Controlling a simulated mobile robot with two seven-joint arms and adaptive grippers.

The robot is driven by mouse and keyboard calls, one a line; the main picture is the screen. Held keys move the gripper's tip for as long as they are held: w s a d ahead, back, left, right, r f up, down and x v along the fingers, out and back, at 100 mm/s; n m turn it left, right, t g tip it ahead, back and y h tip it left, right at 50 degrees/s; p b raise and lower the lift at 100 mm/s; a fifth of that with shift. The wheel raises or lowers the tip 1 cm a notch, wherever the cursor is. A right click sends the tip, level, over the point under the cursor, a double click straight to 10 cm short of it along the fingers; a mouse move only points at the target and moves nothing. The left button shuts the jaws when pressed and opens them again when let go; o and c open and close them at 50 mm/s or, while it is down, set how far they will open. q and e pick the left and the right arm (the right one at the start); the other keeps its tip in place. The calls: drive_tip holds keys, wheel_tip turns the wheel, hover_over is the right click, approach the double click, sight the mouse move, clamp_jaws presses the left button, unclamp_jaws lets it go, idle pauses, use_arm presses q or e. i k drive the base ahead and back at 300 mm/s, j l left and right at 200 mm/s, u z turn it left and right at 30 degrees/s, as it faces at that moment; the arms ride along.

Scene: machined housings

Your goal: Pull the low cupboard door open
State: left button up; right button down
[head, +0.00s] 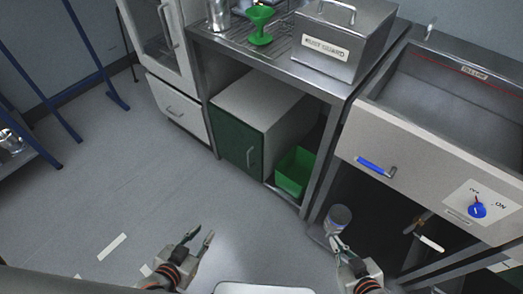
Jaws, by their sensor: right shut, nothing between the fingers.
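The low cupboard (262,98) is a pale box under the steel bench, with a dark green door (232,140) on its front. The door looks shut. Its upright bar handle (250,156) is near the door's right edge. My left gripper (199,238) is open and empty, low in the picture, over the floor in front of the cupboard and well apart from the handle. My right gripper (334,236) is shut with nothing in it, further right, near the bench's front leg and away from the door.
A green bin (294,172) stands right of the cupboard, under the bench (335,90). A white cabinet (178,108) stands to its left. A sink unit with a blue handle (376,167) is at right. The floor (130,190) before the door is clear.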

sight(242, 145)
drive_tip(key=i+j+z, duration=0.1)
drive_tip(key=j+z, duration=0.6)
drive_tip(key=j, duration=0.15)
drive_tip(key=j+z, duration=0.4)
drive_tip(key=j, duration=0.5)
